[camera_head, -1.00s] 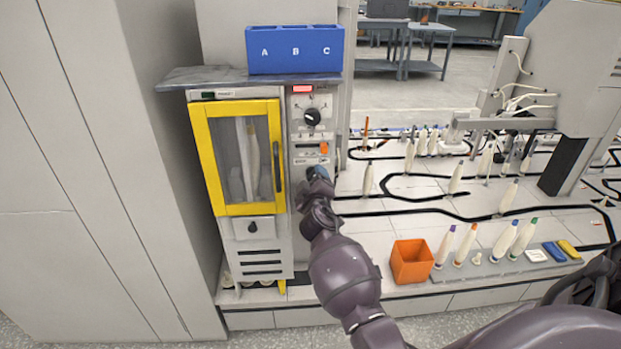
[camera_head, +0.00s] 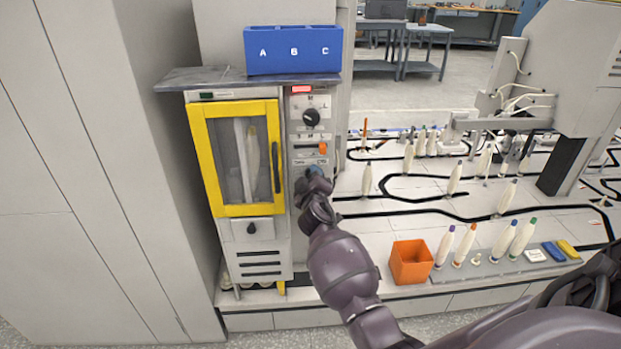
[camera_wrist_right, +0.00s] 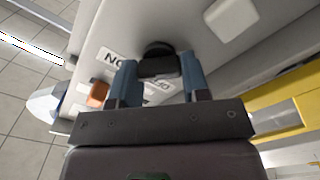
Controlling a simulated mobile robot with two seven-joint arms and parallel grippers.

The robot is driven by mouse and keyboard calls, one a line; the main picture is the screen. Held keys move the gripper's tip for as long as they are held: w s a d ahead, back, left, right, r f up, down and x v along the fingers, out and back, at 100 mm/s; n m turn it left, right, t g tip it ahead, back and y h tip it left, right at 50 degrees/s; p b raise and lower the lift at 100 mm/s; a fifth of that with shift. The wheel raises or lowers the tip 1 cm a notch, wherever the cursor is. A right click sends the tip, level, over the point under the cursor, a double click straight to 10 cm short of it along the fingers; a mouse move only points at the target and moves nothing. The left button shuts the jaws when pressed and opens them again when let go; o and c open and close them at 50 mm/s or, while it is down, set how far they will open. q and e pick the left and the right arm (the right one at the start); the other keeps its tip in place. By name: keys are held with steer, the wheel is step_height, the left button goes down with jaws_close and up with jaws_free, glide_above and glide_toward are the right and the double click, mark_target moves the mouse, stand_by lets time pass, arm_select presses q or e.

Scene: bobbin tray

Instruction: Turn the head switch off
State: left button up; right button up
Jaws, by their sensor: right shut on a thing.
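My right gripper (camera_head: 315,172) is at the lower part of the control panel (camera_head: 309,132) to the right of the yellow-framed door. In the right wrist view its two blue fingers (camera_wrist_right: 158,80) are shut on a black knob (camera_wrist_right: 158,60), one finger on each side. The gripper hides this knob in the head view. The panel face beside it has partly covered lettering and an orange switch (camera_wrist_right: 98,93), which also shows in the head view (camera_head: 323,148). I cannot read the knob's setting. My left gripper is not in view.
Higher on the panel are another black rotary knob (camera_head: 312,117) and a lit red display (camera_head: 302,89). The yellow-framed door (camera_head: 200,150) is closed. A blue A-B-C box (camera_head: 293,50) stands on top. An orange bin (camera_head: 411,262) and several bobbins stand right of my arm.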

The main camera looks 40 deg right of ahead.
steer(key=shift+f+n+p, duration=0.2)
steer(key=shift+n+p, duration=1.15)
steer(key=shift+n, duration=6.55)
steer(key=o, duration=0.9)
